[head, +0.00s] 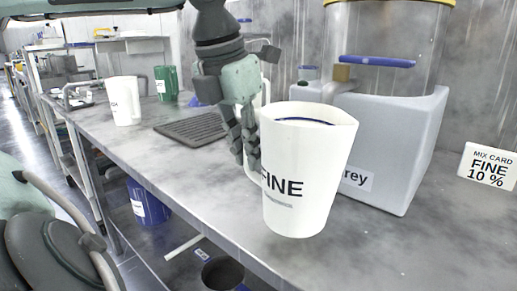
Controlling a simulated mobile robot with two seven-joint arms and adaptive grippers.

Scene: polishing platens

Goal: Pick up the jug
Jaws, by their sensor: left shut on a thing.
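The jug (310,185) is white, marked "FINE", and shows a dark blue rim of liquid or lining inside its mouth. It is upright at the middle right of the head view. My left gripper (250,150) is shut on the jug at its left side, where the handle is. The fingers partly hide the handle. I cannot tell whether the jug's base touches the bench (390,245). My right gripper does not show.
A grey machine (415,130) with a clear cylinder stands behind the jug. A mix card (489,167) reads "FINE 10 %" at the right. Another white jug (124,101), a green container (166,84) and a dark grating (195,128) are to the left. A blue container (148,203) is below.

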